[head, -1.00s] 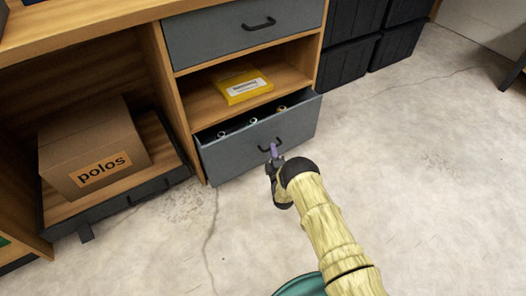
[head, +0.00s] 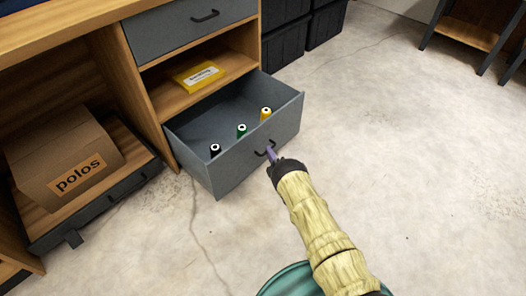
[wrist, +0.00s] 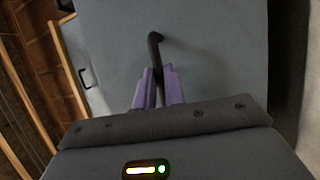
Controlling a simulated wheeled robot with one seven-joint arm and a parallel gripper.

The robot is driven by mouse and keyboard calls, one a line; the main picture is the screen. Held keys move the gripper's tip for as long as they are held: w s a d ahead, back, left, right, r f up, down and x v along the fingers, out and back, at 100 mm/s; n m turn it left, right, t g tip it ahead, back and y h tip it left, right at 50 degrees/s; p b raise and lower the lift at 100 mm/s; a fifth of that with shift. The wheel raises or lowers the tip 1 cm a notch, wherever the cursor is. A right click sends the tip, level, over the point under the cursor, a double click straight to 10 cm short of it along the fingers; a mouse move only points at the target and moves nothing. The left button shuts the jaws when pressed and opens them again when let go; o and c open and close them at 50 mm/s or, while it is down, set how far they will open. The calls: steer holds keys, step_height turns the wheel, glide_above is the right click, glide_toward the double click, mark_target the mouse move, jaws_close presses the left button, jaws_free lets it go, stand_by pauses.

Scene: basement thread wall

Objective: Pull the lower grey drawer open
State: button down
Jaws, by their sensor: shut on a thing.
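The lower grey drawer (head: 256,150) stands well out from the wooden cabinet in the head view, its inside showing. Three thread spools stand in it: black (head: 215,150), green (head: 241,130) and yellow (head: 265,113). Its dark handle (head: 263,152) is on the front face. My gripper (head: 271,153) is at this handle, with its purple fingers shut on it. In the wrist view the purple fingers (wrist: 157,88) close around the dark handle (wrist: 154,48), in front of the grey drawer front (wrist: 215,50). Part of the handle is hidden by the fingers.
The upper grey drawer (head: 190,25) is shut. A yellow box (head: 198,74) lies on the shelf between the drawers. A cardboard box marked polos (head: 65,160) sits in a low tray at left. Black bins (head: 287,45) stand behind. The concrete floor at right is clear.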

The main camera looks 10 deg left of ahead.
steer(key=shift+d, duration=0.45)
steer(key=c, duration=1.6)
jaws_free()
steer(key=shift+o, duration=0.5)
steer(key=shift+a, duration=0.2)
